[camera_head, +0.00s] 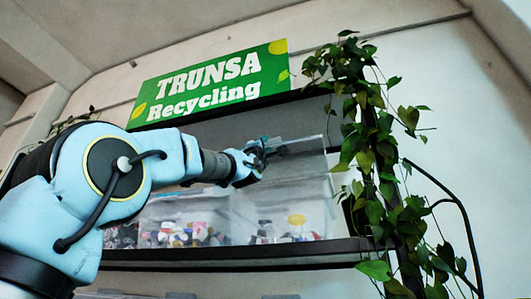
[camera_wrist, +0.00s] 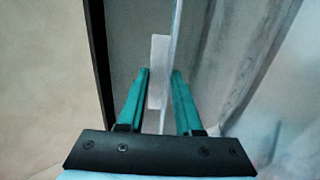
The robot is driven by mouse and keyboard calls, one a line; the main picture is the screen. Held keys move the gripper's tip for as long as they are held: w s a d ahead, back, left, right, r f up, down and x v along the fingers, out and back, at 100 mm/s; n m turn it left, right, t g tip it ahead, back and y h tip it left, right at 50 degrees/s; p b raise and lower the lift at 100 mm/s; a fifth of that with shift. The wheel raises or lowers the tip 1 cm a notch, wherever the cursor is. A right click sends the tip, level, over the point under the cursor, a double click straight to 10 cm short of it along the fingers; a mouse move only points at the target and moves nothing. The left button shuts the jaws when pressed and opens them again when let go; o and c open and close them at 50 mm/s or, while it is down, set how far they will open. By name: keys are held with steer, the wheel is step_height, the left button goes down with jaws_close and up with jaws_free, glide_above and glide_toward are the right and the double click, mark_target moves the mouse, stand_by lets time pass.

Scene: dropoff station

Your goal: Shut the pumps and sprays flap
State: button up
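Clear plastic bins stand on a dark shelf under the green sign. The right bin (camera_head: 290,215) holds small items, one of them yellow. A clear flap (camera_head: 306,148) is raised above it; no label is legible to tell whether it is the pumps and sprays flap. My gripper (camera_head: 264,149) is at the left part of this flap. In the wrist view, the teal fingers of my gripper (camera_wrist: 160,75) stand apart on either side of the flap's thin edge (camera_wrist: 174,45) and a pale tab (camera_wrist: 158,62). Gaps seem to show beside them, so contact is unclear.
A left bin (camera_head: 185,222) with mixed colourful items stands beside the right one, partly behind my arm. A leafy plant (camera_head: 372,150) hangs at the shelf's right end. The shelf edge (camera_head: 240,254) runs below the bins. The green sign (camera_head: 210,85) is above.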

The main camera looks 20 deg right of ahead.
jaws_close()
steer(key=shift+s, duration=0.1)
stand_by(0.9)
